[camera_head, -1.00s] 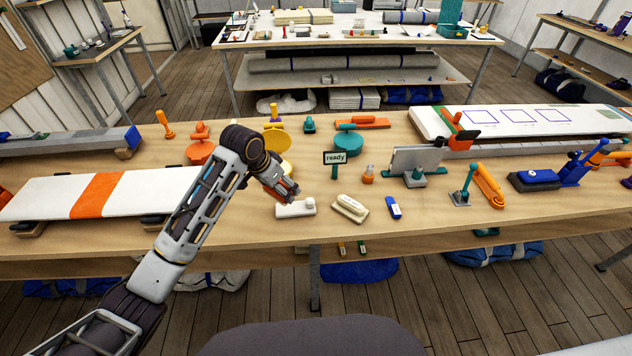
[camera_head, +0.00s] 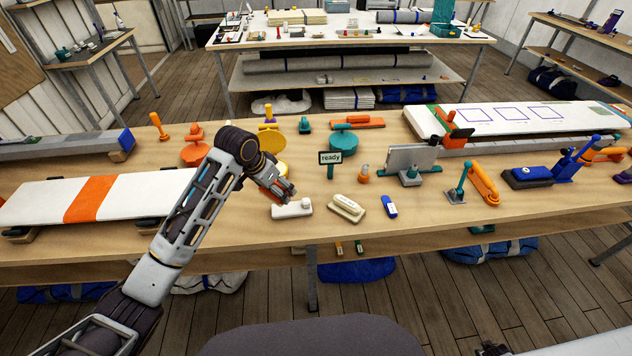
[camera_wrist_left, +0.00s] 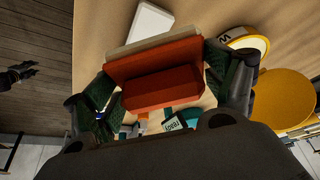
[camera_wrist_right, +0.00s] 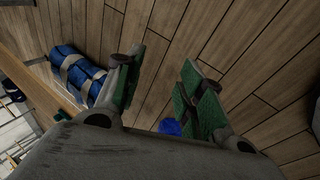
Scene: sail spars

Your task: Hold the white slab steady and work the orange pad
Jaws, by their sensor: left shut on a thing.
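My left gripper (camera_head: 281,190) is over the front middle of the table. In the left wrist view its green-lined fingers (camera_wrist_left: 160,78) are shut on an orange pad (camera_wrist_left: 165,88) with a pale layer behind it. A long white slab (camera_head: 40,202) with an orange band lies on dark supports at the left, partly behind my left arm. Another white slab (camera_head: 475,121), marked with purple squares, lies at the back right. An orange clamp-like piece stands at its near end. In the right wrist view my right gripper (camera_wrist_right: 165,90) is open and empty, with floor behind it.
A white block (camera_head: 293,208), a cream block (camera_head: 346,207) and a blue one (camera_head: 389,206) lie near the front edge. A "ready" sign (camera_head: 330,158) stands behind them. Orange and teal stands (camera_head: 478,183) are to the right. Bare tabletop shows around the front middle.

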